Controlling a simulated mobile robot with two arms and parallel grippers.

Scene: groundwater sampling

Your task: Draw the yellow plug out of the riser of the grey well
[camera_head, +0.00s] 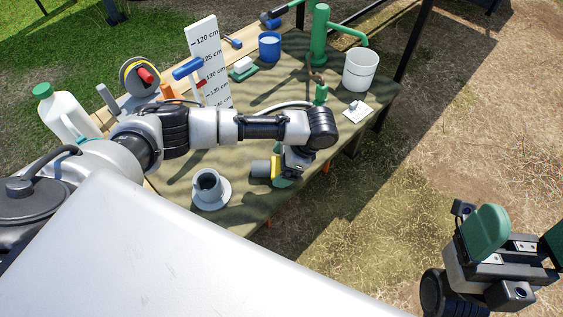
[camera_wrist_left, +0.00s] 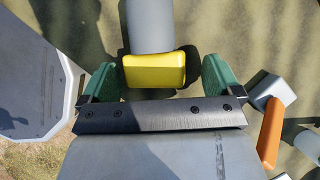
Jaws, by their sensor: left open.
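The yellow plug (camera_wrist_left: 154,70) sits at the end of a grey cylindrical riser (camera_wrist_left: 152,27) in the left wrist view. My left gripper (camera_wrist_left: 161,82) is open, with one green finger on each side of the plug and a gap visible at both sides. In the head view the yellow plug (camera_head: 275,168) shows at the right end of the short grey riser (camera_head: 260,168), beside my left gripper (camera_head: 287,170), which partly hides it. My right gripper (camera_head: 522,238) is open and empty at the lower right, away from the table.
A grey cup-like piece on a round base (camera_head: 222,194) stands left of the riser. A white bucket (camera_head: 360,70), green pump (camera_head: 319,35), blue cup (camera_head: 269,46) and white scale board (camera_head: 205,45) stand farther back. An orange piece (camera_wrist_left: 270,132) lies right of the left gripper.

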